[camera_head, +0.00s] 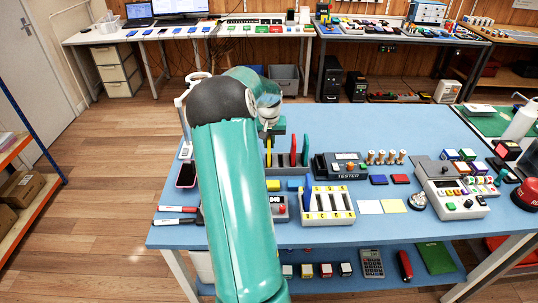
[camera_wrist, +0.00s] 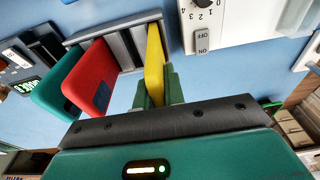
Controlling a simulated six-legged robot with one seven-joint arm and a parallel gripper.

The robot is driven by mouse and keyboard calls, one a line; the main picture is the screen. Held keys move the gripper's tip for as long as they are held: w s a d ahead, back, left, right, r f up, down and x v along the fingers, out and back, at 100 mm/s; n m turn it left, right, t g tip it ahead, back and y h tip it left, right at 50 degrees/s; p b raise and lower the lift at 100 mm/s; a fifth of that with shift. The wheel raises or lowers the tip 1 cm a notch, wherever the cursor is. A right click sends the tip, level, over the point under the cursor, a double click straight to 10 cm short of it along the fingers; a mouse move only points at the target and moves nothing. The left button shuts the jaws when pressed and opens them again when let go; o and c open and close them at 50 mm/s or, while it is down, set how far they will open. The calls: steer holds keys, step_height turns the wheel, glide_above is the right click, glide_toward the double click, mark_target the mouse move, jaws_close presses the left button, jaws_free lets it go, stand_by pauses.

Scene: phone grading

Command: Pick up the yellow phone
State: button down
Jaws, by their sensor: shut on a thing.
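The yellow phone (camera_wrist: 155,58) stands on edge at the end of a grey slotted rack (camera_wrist: 125,45) in the wrist view. My gripper (camera_wrist: 160,88) is shut on its near edge, with green fingers on either side. I cannot tell whether the phone's far edge is still in its slot. A red phone (camera_wrist: 92,75) and a green phone (camera_wrist: 60,88) stand in the same rack to the left. In the head view my gripper (camera_head: 269,128) is over the blue table at the rack's left end, partly hidden by my arm.
A tester box (camera_head: 338,166) stands right of the rack on the blue table (camera_head: 390,225). A dark phone (camera_head: 187,175) and several pens (camera_head: 178,209) lie left. A control box (camera_head: 450,188) stands at the right.

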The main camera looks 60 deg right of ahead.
steer(key=shift+r, duration=1.7)
